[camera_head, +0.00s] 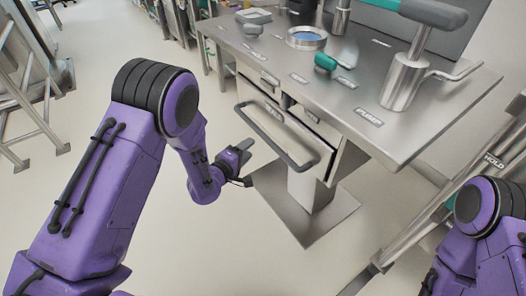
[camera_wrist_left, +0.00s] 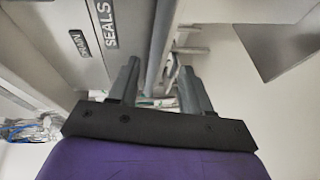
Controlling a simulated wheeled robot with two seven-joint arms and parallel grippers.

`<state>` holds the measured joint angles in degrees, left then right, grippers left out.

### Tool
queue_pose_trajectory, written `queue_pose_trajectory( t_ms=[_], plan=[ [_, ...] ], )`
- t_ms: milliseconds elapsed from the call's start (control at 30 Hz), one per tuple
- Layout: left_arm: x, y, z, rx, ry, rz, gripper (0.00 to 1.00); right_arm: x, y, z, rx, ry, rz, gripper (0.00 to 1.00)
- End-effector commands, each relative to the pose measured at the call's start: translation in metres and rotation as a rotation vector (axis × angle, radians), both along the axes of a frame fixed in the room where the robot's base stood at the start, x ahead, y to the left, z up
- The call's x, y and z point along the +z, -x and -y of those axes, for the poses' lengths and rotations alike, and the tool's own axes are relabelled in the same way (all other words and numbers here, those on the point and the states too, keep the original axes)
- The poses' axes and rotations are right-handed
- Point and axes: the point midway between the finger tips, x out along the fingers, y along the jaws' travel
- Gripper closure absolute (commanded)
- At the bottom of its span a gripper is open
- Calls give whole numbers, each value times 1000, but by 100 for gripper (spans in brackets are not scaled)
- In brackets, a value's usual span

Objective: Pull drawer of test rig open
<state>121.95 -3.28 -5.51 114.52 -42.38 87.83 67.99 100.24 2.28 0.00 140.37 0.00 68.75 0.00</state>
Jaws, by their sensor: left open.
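The test rig (camera_head: 345,95) is a steel bench on a central pedestal. Its drawer (camera_head: 312,146) has a pale front with a SEALS label and a long dark bar handle (camera_head: 275,140). I cannot tell whether the drawer is fully closed. My left gripper (camera_head: 243,154) is open, just left of the handle and apparently apart from it. In the left wrist view its two grey fingers (camera_wrist_left: 160,85) are spread, with a grey bar running between or beyond them; contact is unclear. The SEALS label (camera_wrist_left: 107,25) shows left of the fingers. My right gripper is out of view.
On the bench top stand a metal cylinder with a side lever (camera_head: 402,82), a round dish with blue inside (camera_head: 306,38) and a teal part (camera_head: 325,62). A metal frame (camera_head: 405,235) stands at the right.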

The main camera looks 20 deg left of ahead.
Motion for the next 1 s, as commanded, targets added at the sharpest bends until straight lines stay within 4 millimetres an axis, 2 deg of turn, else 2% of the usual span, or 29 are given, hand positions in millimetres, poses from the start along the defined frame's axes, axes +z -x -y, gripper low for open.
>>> queue_pose_trajectory(
  t_ms=[167, 400, 500, 633, 867, 933, 1000],
  plan=[
    [-1, -24, 7, -6, 10, 8, 52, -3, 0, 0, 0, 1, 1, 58],
    [-12, -75, 20, -3, 8, 7, 52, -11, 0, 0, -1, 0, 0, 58],
    [-15, -89, 23, -2, 7, 5, 52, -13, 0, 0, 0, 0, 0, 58],
    [-16, -98, 26, 0, 8, 4, 52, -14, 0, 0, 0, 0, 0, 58],
    [-16, -100, 26, 1, 8, 3, 52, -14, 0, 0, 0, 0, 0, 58],
    [-16, -100, 26, 1, 8, 3, 68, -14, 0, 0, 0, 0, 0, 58],
    [-16, -100, 26, 1, 8, 3, 91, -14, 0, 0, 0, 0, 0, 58]
  ],
)
